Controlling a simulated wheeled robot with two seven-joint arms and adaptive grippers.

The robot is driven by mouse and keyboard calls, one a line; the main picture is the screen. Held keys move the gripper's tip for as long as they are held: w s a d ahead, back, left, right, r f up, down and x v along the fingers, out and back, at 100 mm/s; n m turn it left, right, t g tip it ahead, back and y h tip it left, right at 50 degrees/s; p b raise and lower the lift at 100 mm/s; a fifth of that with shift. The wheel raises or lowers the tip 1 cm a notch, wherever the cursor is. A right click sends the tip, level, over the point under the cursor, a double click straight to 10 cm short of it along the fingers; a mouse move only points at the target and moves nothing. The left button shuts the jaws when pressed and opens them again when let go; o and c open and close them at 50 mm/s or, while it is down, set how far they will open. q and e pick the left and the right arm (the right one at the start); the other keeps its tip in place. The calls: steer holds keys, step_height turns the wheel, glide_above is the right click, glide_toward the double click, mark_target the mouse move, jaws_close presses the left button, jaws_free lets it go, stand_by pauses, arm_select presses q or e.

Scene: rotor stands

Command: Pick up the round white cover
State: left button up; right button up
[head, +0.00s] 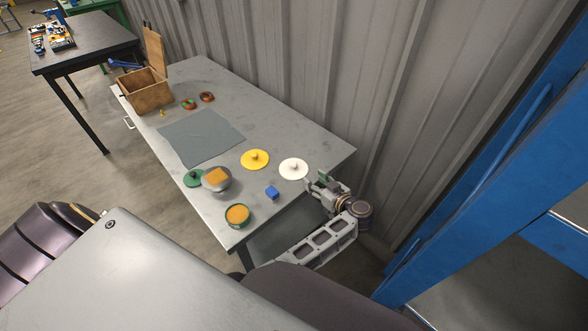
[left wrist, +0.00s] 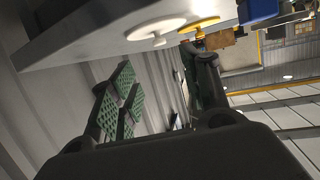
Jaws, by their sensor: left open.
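The round white cover (head: 293,169) lies flat on the grey table near its right corner, a small knob on top. My left gripper (head: 316,181) is just right of the cover, at the table's edge, open and apart from it. In the left wrist view the white cover (left wrist: 152,28) shows at the top with its knob, beyond the open fingers (left wrist: 158,88); nothing is between them. My right gripper is not in view.
A yellow cover (head: 255,159) lies left of the white one, and a blue block (head: 272,193) is in front. A green cover (head: 194,178), grey bowl (head: 217,186) and green-rimmed bowl (head: 238,215) stand nearby. A corrugated wall (head: 330,70) runs behind the table.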

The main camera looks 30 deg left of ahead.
arm_select(q)
glide_toward(295, 165)
steer(key=shift+x, duration=1.7)
steer(key=shift+w+a, duration=0.3)
steer(key=shift+a, duration=0.15)
steer(key=x, duration=0.3)
steer(key=shift+w+a+f, duration=0.1)
steer(key=shift+a+f, duration=0.1)
steer(key=shift+a, duration=0.1)
steer(key=shift+w+a+f, duration=0.1)
steer(key=shift+w+a, duration=0.1)
steer(key=shift+a, duration=0.1)
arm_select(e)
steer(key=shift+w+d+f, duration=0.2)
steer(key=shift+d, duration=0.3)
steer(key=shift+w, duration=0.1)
